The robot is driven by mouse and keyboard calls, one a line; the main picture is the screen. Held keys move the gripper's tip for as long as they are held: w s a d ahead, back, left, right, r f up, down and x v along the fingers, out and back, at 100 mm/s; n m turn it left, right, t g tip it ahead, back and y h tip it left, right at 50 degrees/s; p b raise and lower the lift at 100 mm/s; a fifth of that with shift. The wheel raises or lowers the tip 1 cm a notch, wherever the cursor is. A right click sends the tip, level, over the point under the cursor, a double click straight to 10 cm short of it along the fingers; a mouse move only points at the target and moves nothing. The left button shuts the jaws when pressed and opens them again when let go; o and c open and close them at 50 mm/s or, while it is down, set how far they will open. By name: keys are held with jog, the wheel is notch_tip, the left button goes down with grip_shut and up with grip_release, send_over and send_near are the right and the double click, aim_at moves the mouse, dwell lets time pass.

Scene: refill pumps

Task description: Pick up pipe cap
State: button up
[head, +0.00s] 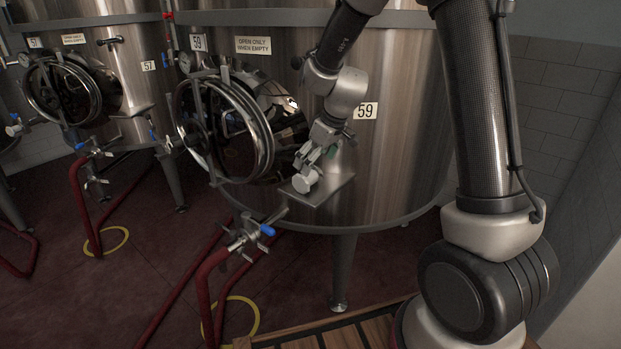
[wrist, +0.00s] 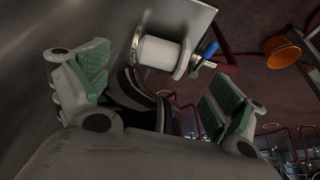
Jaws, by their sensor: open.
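The pipe cap (head: 306,180) appears as a small pale, round-faced metal piece at the small metal shelf (head: 333,190) on the side of tank 59. In the wrist view it is probably the pale cylinder with metal rims (wrist: 163,53), lying on its side near the shelf edge (wrist: 200,20). My gripper (head: 314,159) is just above and behind it in the head view. In the wrist view the green-padded fingers of my gripper (wrist: 163,82) are spread wide, with the cylinder beyond and between them. I cannot tell whether any finger touches it.
Tank 59 (head: 400,150) stands close beside my arm, its round hatch (head: 222,130) swung open at left. A valve with a blue handle (head: 267,230) and red hose (head: 203,280) is below the shelf. An orange bucket (wrist: 282,51) shows at right in the wrist view.

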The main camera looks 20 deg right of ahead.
aim_at(308, 178)
jog(key=x, duration=0.8)
jog(key=shift+d, duration=0.15)
jog(key=shift+r, duration=0.1)
jog(key=shift+c, duration=0.4)
jog(key=c, duration=1.2)
jog(key=shift+o, duration=0.2)
jog(key=shift+s+r, duration=0.45)
notch_tip(308, 178, up, 6)
jog(key=shift+f, duration=0.1)
jog(key=s+a, duration=0.1)
jog(key=s, duration=1.8)
